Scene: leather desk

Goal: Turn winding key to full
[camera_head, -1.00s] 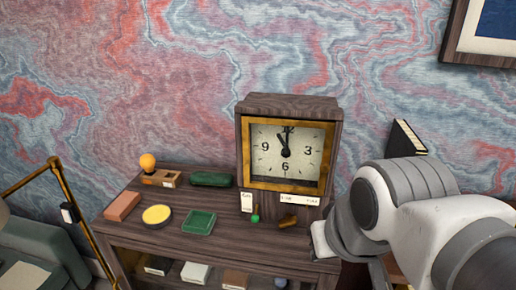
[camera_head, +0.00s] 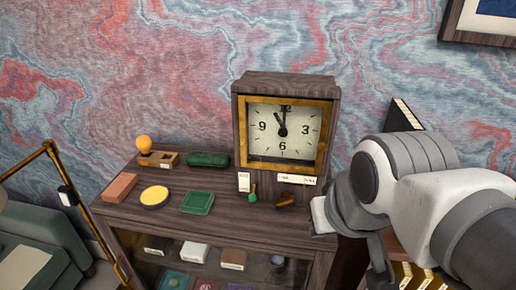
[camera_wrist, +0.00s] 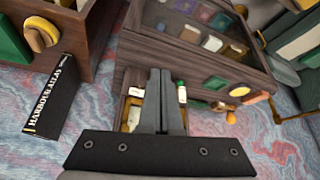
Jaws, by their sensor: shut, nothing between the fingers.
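A wooden clock (camera_head: 285,82) with a brass-framed face stands on the desk top (camera_head: 165,218) in the head view. A brown winding key (camera_head: 286,200) sticks out below the face, under a white label (camera_head: 296,179). The brown key is not clear there.
A green dish (camera_head: 197,202), yellow disc (camera_head: 155,196), brick (camera_head: 120,187), green roll (camera_head: 208,159) and orange-knobbed stamp (camera_head: 144,145) lie left of the clock. A black book (camera_wrist: 52,95) stands on the other side. Shelves below hold small boxes (camera_head: 193,252).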

